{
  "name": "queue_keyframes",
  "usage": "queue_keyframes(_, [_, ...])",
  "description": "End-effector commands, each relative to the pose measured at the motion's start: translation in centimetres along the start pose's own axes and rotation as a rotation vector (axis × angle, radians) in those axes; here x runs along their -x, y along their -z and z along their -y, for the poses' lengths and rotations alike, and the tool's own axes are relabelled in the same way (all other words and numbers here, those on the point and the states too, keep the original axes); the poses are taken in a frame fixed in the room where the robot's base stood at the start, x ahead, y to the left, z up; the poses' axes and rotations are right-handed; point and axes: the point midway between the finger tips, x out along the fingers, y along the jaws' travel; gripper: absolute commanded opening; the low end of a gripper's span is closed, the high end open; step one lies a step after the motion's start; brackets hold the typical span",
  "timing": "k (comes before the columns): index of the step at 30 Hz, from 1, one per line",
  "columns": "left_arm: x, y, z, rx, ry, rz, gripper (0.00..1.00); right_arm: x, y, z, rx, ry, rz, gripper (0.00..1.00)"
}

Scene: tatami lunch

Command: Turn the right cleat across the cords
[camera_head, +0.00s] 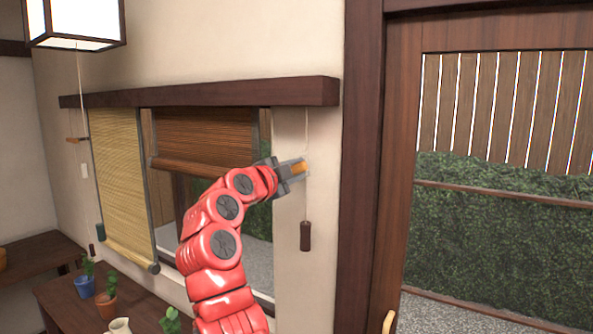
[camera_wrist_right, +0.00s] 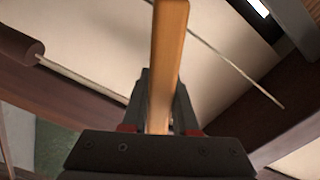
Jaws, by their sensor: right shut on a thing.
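The right cleat, a light wooden bar (camera_head: 299,168), is on the wall right of the window. My right gripper (camera_head: 291,171) is shut on it. In the right wrist view the cleat (camera_wrist_right: 168,45) runs lengthwise up from between the dark fingers (camera_wrist_right: 160,105). A thin pale cord (camera_head: 307,125) hangs past the cleat to a dark wooden pull (camera_head: 306,236). The pull also shows in the wrist view (camera_wrist_right: 20,46), with cord on both sides of the cleat. Whether the cord touches the cleat is hidden. My left gripper is out of view.
A dark wooden beam (camera_head: 200,92) runs above the window. The right blind (camera_head: 205,140) is partly raised; the left blind (camera_head: 122,185) hangs low. A left cleat (camera_head: 77,140) has its own cord. Potted plants (camera_head: 106,304) stand on the shelf below. A door frame (camera_head: 362,200) is close at right.

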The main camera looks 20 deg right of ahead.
Motion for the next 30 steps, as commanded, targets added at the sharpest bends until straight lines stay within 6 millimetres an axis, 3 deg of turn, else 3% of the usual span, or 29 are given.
queue_keyframes(15, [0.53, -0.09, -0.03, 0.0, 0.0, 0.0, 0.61, 0.03, -0.31, -0.83, -0.385, -0.002, 0.002, 0.0])
queue_keyframes(30, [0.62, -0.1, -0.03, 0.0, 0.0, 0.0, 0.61, 0.01, -0.39, -1.02, -0.493, -0.003, 0.001, 0.0])
